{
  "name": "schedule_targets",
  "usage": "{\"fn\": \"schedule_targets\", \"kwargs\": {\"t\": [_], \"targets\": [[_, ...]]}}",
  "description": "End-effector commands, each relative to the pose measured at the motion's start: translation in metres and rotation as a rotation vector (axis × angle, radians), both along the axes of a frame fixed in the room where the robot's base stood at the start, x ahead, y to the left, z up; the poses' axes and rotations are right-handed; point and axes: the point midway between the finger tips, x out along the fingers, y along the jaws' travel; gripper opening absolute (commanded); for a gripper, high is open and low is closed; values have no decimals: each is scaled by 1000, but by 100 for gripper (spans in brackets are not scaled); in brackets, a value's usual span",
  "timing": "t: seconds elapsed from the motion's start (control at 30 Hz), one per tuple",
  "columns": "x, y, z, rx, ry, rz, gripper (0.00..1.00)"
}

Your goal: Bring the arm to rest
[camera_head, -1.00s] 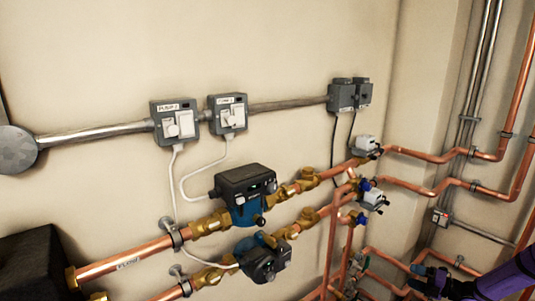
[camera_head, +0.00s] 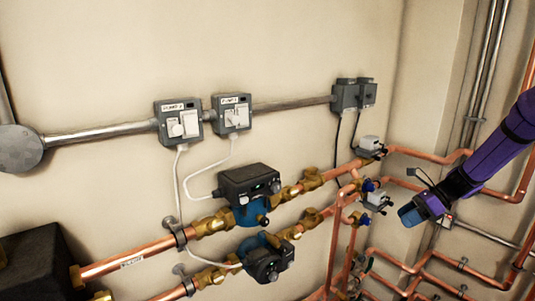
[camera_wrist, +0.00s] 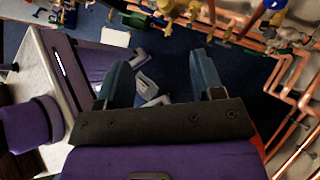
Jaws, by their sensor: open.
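My gripper (camera_head: 410,214) is at the right of the head view, on my purple arm, in front of the pipes near the right-hand corner. In the wrist view my gripper (camera_wrist: 165,78) shows two blue fingers spread apart with a clear gap between them. Nothing is held between the fingers. The fingers appear apart from the pipes, though the exact distance cannot be told.
Copper pipes (camera_head: 420,158) run along the right wall, with grey-white actuators (camera_head: 372,200) near my gripper. Two pumps (camera_head: 250,183) (camera_head: 268,262) sit on the left pipes. Switch boxes (camera_head: 180,122) line the wall. Dark blue floor (camera_wrist: 245,66) shows below.

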Motion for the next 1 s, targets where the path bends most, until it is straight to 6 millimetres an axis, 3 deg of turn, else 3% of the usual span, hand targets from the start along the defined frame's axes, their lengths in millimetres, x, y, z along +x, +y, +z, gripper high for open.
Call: {"fn": "schedule_targets", "kwargs": {"t": [0.1, 0.5, 1.0], "targets": [[-16, 17, 34, -96, -94, 130, 61], [-87, 66, 126, -387, -393, 574, 61], [-198, 103, 205, -708, -734, 1127, 61]]}}
